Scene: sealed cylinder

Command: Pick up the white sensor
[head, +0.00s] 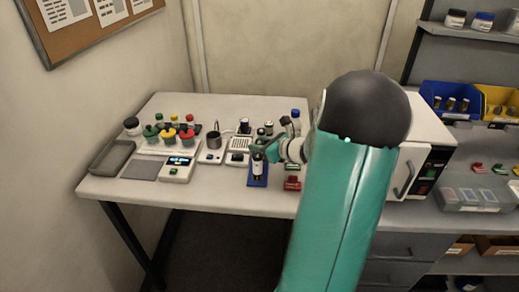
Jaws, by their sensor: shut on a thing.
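My gripper (259,154) is at the front middle of the white table, over a small blue mat (258,182). It is shut on a small white and dark upright piece (257,169), which looks like the white sensor. The gripper hides the top of this piece. I cannot tell whether its base touches the mat or is just above it.
A scale (178,169) with a lit display, a grey tray (112,157) and several coloured-knob pieces stand on the left. A metal cup (214,141) stands behind. Red blocks (292,183) lie right of the mat. A white oven-like box (420,160) stands at the right.

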